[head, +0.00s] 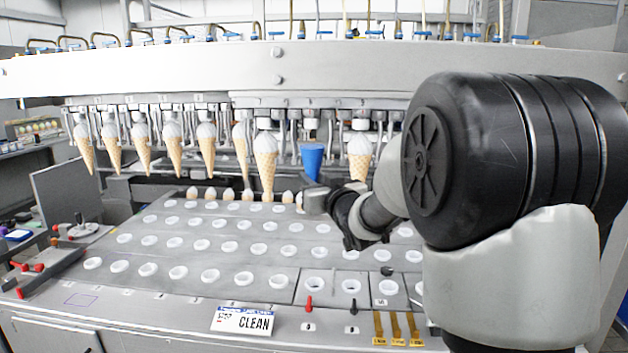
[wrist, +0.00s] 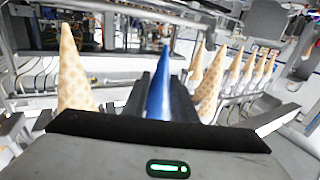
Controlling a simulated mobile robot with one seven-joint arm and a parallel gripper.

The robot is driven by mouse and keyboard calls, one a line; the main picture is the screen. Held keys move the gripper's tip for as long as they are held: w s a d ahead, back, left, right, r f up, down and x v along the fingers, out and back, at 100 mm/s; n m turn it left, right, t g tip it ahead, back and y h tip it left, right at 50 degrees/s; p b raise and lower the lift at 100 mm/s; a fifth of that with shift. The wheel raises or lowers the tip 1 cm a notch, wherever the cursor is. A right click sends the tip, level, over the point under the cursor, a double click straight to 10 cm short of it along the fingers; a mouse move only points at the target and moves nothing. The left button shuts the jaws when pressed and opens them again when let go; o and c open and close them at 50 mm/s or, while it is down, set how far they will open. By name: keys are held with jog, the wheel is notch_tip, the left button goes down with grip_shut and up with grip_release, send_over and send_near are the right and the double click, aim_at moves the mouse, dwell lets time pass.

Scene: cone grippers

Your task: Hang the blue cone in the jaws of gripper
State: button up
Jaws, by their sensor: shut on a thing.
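The blue cone (head: 312,160) is upright with its wide end up, in the row of hanging cones under the machine's bar. It sits in a gap between two waffle cones. My gripper (head: 315,192) is at the cone's lower part and is shut on it. In the wrist view the blue cone (wrist: 160,92) stands between my dark fingers (wrist: 158,100), its tip pointing up in that picture. In the head view the machine's jaws (head: 311,128) are just above the cone. I cannot tell whether they touch its rim.
Waffle cones hang close on both sides, one on the left (head: 265,160) and one on the right (head: 360,158). Several more hang further left. Below is a metal tray (head: 190,258) with rows of white-rimmed holes. A "CLEAN" sign (head: 243,320) lies at the front.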

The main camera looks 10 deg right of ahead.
jog(key=shift+f+b, duration=0.4)
jog(key=shift+b, duration=0.15)
dwell(0.6)
jog(key=o, duration=1.3)
jog(key=shift+s, duration=0.1)
jog(key=shift+s+a+b, duration=0.45)
jog(key=shift+s+b, duration=0.1)
jog(key=shift+s, duration=0.85)
jog(key=shift+s+a+b, duration=0.5)
jog(key=shift+s+b, duration=0.05)
jog(key=shift+s, duration=0.85)
jog(key=shift+s+a+b, duration=0.45)
jog(key=shift+s+b, duration=0.1)
jog(key=shift+s, duration=0.85)
